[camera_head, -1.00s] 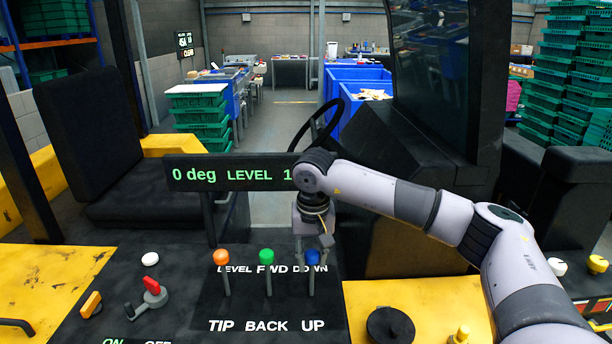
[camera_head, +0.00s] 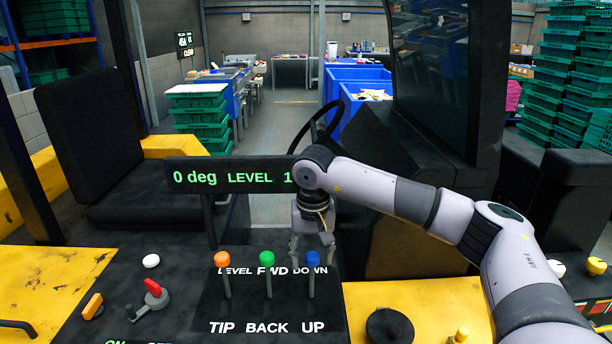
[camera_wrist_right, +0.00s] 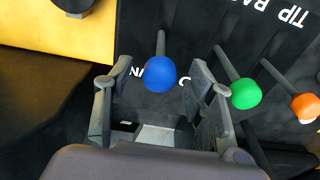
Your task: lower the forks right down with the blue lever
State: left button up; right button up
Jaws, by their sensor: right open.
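The blue lever (camera_head: 313,258) stands at the right end of a row of levers on the dark console, between the words DOWN and UP. My right gripper (camera_head: 312,254) comes down over it from behind. In the right wrist view the blue knob (camera_wrist_right: 160,74) sits between the two spread fingers of my right gripper (camera_wrist_right: 158,88), with a gap on each side. The forks are not in view. A display (camera_head: 230,177) behind the levers reads "0 deg LEVEL 1", its right end hidden by my arm. My left gripper is not in view.
A green lever (camera_head: 267,258) stands close to the left of the blue one, and an orange lever (camera_head: 222,259) further left. A red-handled switch (camera_head: 153,288) is at the console's left. A steering wheel (camera_head: 318,127) is behind my right arm.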

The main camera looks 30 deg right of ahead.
jog(key=r+p, duration=0.1)
jog(key=r, duration=0.1)
jog(key=r+p, duration=0.1)
jog(key=r, duration=0.1)
jog(key=r+p, duration=0.1)
jog(key=r, duration=0.1)
jog(key=shift+s+a+r+p, duration=0.15)
jog(key=shift+s+r+p, duration=0.15)
jog(key=shift+p, duration=0.05)
notch_tip(320, 180, up, 12)
jog(key=s, duration=0.1)
jog(key=shift+a, duration=0.35)
jog(key=shift+f, duration=0.1)
